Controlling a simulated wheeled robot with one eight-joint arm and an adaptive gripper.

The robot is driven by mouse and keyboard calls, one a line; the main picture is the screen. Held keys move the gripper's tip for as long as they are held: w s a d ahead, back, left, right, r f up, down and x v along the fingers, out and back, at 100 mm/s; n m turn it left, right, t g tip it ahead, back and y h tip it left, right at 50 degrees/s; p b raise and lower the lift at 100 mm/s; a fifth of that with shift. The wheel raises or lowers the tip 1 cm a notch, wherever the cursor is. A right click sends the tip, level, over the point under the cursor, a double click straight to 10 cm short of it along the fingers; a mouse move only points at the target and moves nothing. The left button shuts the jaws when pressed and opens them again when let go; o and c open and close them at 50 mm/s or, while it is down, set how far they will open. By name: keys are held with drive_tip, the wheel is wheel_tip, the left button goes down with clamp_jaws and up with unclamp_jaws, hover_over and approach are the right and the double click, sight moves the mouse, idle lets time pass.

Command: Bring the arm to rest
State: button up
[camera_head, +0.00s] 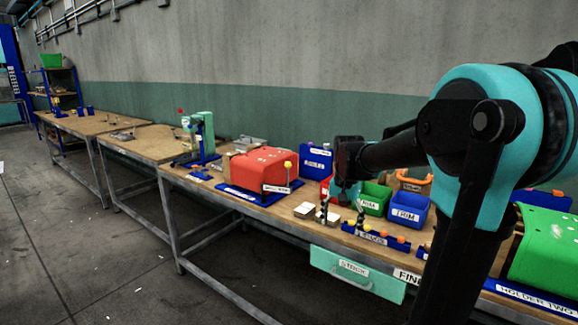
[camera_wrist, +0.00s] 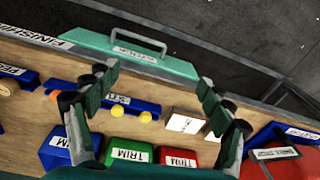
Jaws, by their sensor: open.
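My gripper (camera_head: 343,214) hangs from my arm over the near workbench (camera_head: 290,217), fingers pointing down. Its fingers are apart, with nothing between them. In the wrist view my gripper (camera_wrist: 158,84) is open too, and bench top and a blue rack (camera_wrist: 90,96) with yellow and orange knobs show beyond the fingers. White pads (camera_wrist: 185,123) lie on the bench near the finger on the right. Whether the fingertips touch anything below is hard to tell; they look clear of the bench. My arm covers part of the bench at the right of the head view.
Green (camera_head: 374,199) and blue (camera_head: 406,211) TRIM bins stand beside my gripper. A red-covered unit (camera_head: 262,168) stands left and a green-covered holder (camera_head: 548,250) right. A teal drawer (camera_head: 356,271) juts from the bench front. The floor at left is clear.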

drive_tip(key=s+d+f+n+t, duration=0.3)
drive_tip(key=s+f+n, duration=0.2)
drive_tip(key=s+f, duration=1)
drive_tip(key=s, duration=0.3)
drive_tip(key=shift+n, duration=0.4)
drive_tip(key=shift+s, duration=0.1)
